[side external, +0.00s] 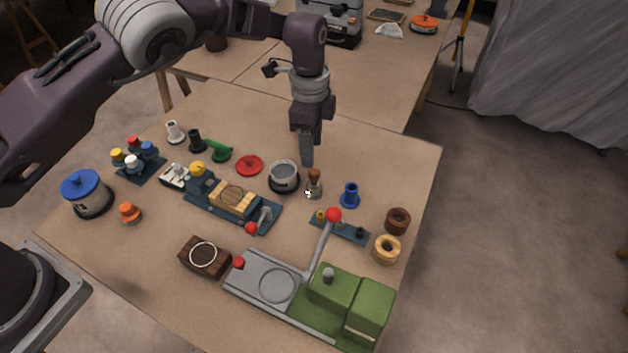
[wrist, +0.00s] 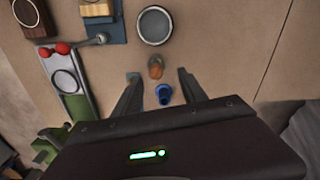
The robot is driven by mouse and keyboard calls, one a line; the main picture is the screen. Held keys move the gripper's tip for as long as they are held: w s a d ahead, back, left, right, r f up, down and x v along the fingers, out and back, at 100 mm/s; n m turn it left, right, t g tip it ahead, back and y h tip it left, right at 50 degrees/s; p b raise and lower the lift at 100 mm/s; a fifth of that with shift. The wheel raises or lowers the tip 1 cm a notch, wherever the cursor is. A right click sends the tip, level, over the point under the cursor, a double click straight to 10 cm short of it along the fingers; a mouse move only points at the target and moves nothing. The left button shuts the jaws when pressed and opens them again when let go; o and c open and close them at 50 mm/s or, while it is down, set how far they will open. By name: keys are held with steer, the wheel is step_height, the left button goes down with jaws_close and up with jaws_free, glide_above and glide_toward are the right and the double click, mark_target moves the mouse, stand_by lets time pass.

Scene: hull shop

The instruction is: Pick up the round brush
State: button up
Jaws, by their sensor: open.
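The round brush (side external: 314,180) stands upright on the table, with a brown wooden handle on top and a paler lower part. In the wrist view the brush (wrist: 156,66) shows as a brown round top between the fingertips, slightly beyond them. My gripper (side external: 307,162) points down just above and behind the brush in the side view, apart from it. In the wrist view my gripper (wrist: 160,73) is open, with nothing held between its fingers. The brush's bristles are too small to make out clearly.
A grey pot (side external: 284,177) stands close to the left of the brush. A blue spool-like piece (side external: 350,194) stands to its right; it also shows in the wrist view (wrist: 163,94). A small dark rack (side external: 340,230) and a red-knobbed lever (side external: 333,215) are in front.

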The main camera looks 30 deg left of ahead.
mark_target(314, 171)
steer(key=shift+m, duration=0.3)
steer(key=f, duration=0.6)
steer(key=d+f, duration=0.1)
steer(key=f, duration=0.1)
steer(key=shift+s+f, duration=0.4)
jaws_close()
